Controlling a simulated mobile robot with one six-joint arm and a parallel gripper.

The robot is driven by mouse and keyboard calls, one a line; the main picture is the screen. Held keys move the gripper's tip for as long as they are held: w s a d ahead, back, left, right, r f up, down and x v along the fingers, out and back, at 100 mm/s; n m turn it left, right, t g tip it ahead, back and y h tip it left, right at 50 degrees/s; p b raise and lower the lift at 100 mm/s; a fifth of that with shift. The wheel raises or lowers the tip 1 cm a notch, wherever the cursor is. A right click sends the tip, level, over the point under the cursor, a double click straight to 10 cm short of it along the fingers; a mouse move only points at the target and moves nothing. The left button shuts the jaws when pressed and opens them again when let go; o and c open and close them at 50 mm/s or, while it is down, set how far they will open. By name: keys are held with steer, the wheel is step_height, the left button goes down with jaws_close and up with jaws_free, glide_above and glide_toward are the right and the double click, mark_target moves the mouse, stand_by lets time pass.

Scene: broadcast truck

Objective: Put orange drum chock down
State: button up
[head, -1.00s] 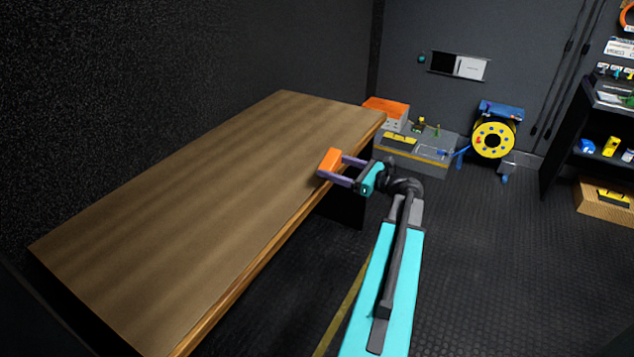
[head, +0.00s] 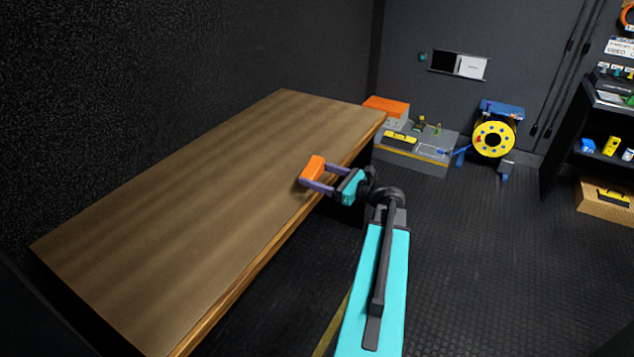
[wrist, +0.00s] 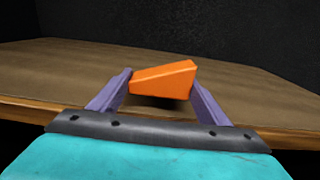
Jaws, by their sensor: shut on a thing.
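The orange drum chock (head: 313,168) is a small wedge-shaped block. My gripper (head: 318,177) is shut on it, with one purple finger on each side. It hangs over the front part of the wooden table (head: 190,200), near the front edge. In the wrist view the chock (wrist: 163,79) sits between the fingertips, with its sloping top higher on the right. A dark shadow shows on the table (wrist: 60,72) below it, and a small gap seems to lie between them.
The tabletop is bare and free all around. Beyond its far end stand an orange-topped box (head: 386,107), a grey case (head: 425,158) with small items, and a yellow cable drum (head: 493,140). A dark shelf (head: 575,150) stands at the right.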

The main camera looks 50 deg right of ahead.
steer(key=shift+f, duration=1.4)
steer(key=shift+f, duration=0.15)
steer(key=o, duration=1.2)
steer(key=shift+c, duration=0.2)
steer(key=v, duration=1.2)
steer(key=shift+b, duration=0.4)
steer(key=shift+c, duration=0.5)
